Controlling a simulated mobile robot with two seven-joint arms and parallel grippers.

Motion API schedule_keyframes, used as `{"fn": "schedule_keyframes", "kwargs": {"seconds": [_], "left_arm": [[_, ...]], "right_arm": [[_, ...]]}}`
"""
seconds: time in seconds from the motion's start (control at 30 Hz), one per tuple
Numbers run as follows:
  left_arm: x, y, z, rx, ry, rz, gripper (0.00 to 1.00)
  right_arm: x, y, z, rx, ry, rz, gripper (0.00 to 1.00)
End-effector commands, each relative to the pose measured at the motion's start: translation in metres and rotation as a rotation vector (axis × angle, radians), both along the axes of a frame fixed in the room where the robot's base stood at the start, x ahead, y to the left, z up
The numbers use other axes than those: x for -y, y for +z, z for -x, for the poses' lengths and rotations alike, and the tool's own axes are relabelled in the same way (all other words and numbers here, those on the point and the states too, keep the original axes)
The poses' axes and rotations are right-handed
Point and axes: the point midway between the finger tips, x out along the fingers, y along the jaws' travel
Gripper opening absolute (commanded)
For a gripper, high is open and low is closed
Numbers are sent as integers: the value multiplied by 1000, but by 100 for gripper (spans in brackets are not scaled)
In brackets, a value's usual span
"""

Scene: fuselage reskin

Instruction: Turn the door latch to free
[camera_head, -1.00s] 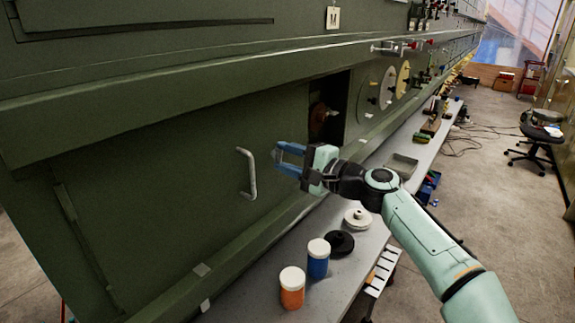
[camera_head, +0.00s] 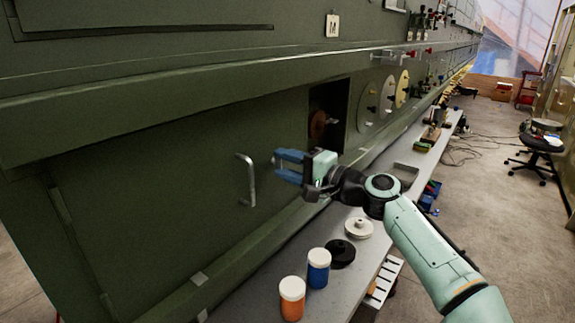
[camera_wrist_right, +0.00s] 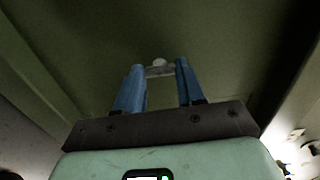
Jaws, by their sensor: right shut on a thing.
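My right gripper (camera_head: 279,165) is at the green door panel (camera_head: 170,190), just right of the grey bar handle (camera_head: 250,180). In the right wrist view its two blue fingers (camera_wrist_right: 160,72) stand a little apart, on either side of a small pale grey piece, which looks like the door latch (camera_wrist_right: 159,65). The gripper is shut on it. In the head view the latch is hidden or too small to make out between the fingers. Its turn angle cannot be told. My left gripper is not in view.
A grey bench (camera_head: 245,300) runs below the panel. It holds an orange jar (camera_head: 292,306), a blue jar (camera_head: 318,274), a black disc (camera_head: 341,254) and a white disc (camera_head: 358,228). A dark recess (camera_head: 326,105) opens right of the door. A chair (camera_head: 540,145) stands farther right.

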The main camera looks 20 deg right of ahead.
Motion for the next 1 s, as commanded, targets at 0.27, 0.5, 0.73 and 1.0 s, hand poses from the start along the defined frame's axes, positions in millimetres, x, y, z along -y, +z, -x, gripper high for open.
{"fn": "schedule_keyframes", "kwargs": {"seconds": [0.27,0.5,0.73,1.0], "left_arm": [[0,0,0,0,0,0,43],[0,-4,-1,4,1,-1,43],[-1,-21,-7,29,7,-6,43],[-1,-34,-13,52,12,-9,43]], "right_arm": [[0,0,0,1,0,1,64],[7,0,7,1,-3,2,64],[35,-3,43,1,-6,3,64],[68,-2,87,1,-4,2,64]]}}
